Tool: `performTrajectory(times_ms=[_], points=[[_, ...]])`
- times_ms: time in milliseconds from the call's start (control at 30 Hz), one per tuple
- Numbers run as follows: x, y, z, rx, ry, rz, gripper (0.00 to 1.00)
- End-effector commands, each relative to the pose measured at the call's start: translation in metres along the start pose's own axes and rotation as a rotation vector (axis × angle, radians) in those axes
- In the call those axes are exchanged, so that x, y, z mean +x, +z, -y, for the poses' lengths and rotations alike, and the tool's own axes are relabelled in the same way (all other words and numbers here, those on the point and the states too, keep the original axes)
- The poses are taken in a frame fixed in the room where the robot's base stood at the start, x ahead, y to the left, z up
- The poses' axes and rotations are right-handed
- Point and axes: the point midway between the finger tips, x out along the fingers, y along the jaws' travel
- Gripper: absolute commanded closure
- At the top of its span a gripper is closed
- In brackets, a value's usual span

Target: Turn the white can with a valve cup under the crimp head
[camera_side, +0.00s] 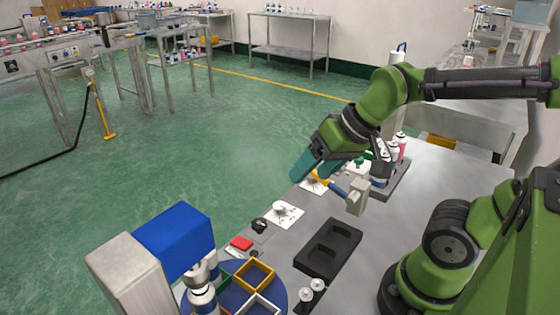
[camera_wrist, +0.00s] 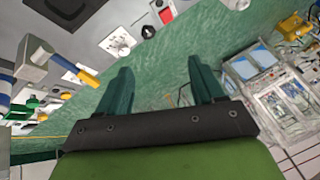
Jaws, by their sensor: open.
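A white can (camera_side: 203,297) stands under the blue crimp head (camera_side: 175,238) at the lower left of the side view. The head hides its top, so I cannot tell whether it has a valve cup. It stands at the left of a round blue turntable (camera_side: 279,289), which carries an orange square frame (camera_side: 255,273), a white one (camera_side: 262,305) and a green one. My gripper (camera_side: 304,166) is open and empty, above the far edge of the table, well away from the can. In the wrist view its teal fingers (camera_wrist: 162,84) are spread apart with floor behind them.
A white plate (camera_side: 283,214), a black knob (camera_side: 259,225) and a red block (camera_side: 241,243) lie along the far edge. A grey block tool (camera_side: 357,195) and a rack with several cans (camera_side: 400,146) stand near my gripper.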

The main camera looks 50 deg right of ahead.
Motion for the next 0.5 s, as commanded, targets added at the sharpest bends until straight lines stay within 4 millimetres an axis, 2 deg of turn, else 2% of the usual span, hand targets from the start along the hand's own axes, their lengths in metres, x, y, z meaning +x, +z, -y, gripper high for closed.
performTrajectory(times_ms=[267, 500], points=[[0.054, -0.048, 0.015, 0.126, 0.165, 0.229, 0.32], [0.105, -0.085, 0.022, 0.362, 0.356, 0.349, 0.32]])
